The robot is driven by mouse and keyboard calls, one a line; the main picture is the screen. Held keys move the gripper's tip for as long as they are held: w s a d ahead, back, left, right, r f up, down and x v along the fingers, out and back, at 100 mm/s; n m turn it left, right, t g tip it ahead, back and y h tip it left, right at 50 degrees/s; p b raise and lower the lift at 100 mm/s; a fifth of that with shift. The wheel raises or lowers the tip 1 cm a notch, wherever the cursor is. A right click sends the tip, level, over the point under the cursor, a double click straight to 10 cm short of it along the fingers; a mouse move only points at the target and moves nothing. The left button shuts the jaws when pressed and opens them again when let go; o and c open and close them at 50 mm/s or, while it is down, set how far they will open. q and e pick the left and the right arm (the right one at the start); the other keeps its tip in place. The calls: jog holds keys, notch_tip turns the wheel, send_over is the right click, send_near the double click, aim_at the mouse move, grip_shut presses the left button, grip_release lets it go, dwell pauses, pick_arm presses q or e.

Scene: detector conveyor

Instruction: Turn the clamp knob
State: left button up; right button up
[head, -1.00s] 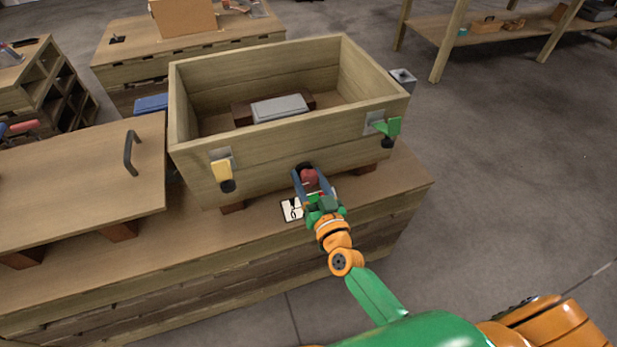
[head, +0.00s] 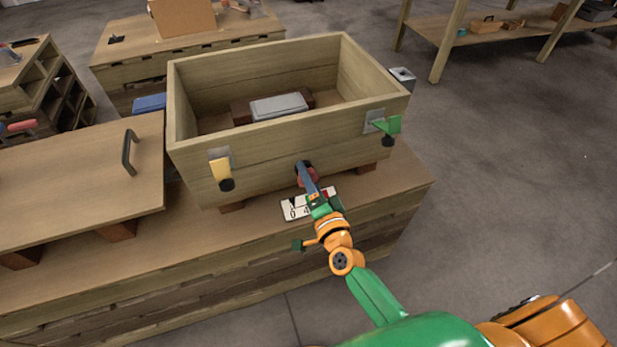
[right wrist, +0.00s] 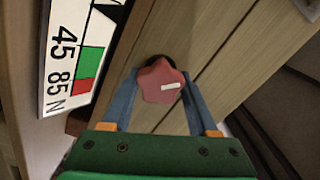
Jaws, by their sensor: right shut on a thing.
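The clamp knob is a red, lobed knob (right wrist: 163,84) with a white mark, on the front wall of the wooden box. In the head view the knob (head: 313,176) is partly hidden by my right gripper (head: 306,172). In the right wrist view my right gripper (right wrist: 160,85) has one blue finger on each side of the knob and is shut on it. A white scale card (right wrist: 75,50) with numbers and green and red fields lies beside the knob; it also shows in the head view (head: 297,207). My left gripper is not in view.
The open wooden box (head: 275,150) stands on the workbench (head: 255,228) and holds a grey-topped block (head: 279,106). A yellow latch (head: 221,170) and a green latch (head: 388,126) sit on its front. A lid with a black handle (head: 130,152) lies at left.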

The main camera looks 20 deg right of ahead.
jog(key=m, duration=0.4)
jog(key=shift+f+m+b, duration=0.1)
jog(key=shift+m+b, duration=0.3)
jog(key=shift+m, duration=0.3)
jog(key=o, duration=1.4)
jog(key=s, duration=0.7)
jog(key=shift+d, duration=0.15)
